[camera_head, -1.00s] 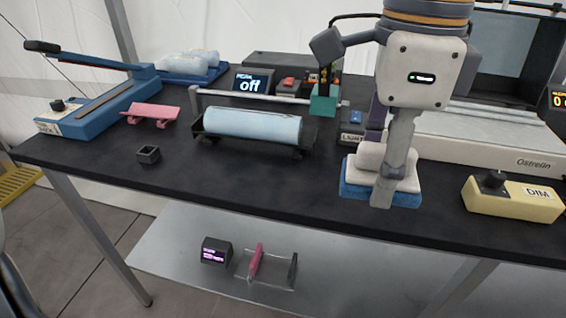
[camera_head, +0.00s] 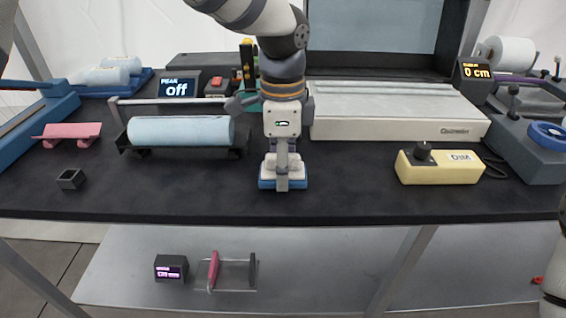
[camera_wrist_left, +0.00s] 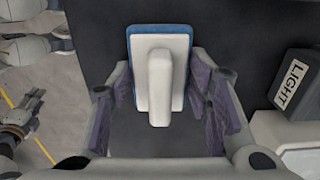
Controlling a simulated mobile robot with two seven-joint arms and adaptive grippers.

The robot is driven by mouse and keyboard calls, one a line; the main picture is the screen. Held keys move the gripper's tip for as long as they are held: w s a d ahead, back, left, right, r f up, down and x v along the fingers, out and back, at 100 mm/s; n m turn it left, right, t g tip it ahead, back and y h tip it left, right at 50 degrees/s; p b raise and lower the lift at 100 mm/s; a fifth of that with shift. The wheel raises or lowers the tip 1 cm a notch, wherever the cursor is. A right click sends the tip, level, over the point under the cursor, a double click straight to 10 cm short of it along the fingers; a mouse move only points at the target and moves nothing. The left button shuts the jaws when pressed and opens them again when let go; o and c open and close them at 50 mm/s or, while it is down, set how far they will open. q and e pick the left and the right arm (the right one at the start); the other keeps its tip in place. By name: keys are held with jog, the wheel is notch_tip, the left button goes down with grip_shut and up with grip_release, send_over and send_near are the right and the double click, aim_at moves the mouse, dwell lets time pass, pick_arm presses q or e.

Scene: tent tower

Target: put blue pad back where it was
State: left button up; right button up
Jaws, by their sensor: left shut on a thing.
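The blue pad (camera_head: 268,184) has a white top plate and an upright white handle. It is at the front middle of the black table, level. I cannot tell whether it touches the table top. My left gripper (camera_head: 283,172) comes down over it from above and is shut on its handle. In the left wrist view the pad (camera_wrist_left: 134,32) lies between the purple-lined fingers, its blue rim showing along the top. My right gripper (camera_wrist_left: 24,112) shows at the left edge of the wrist view, away from the pad; its jaws are unclear.
A yellow DIM box (camera_head: 440,168) is to the right, and a long white machine (camera_head: 400,125) is behind. The table's front strip (camera_head: 350,205) is clear.

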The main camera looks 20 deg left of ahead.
pick_arm(q)
jog(key=shift+r, duration=0.1)
jog(key=o, duration=1.1)
jog(key=shift+f, duration=0.2)
notch_tip(320, 180, up, 12)
jog(key=shift+r, duration=0.2)
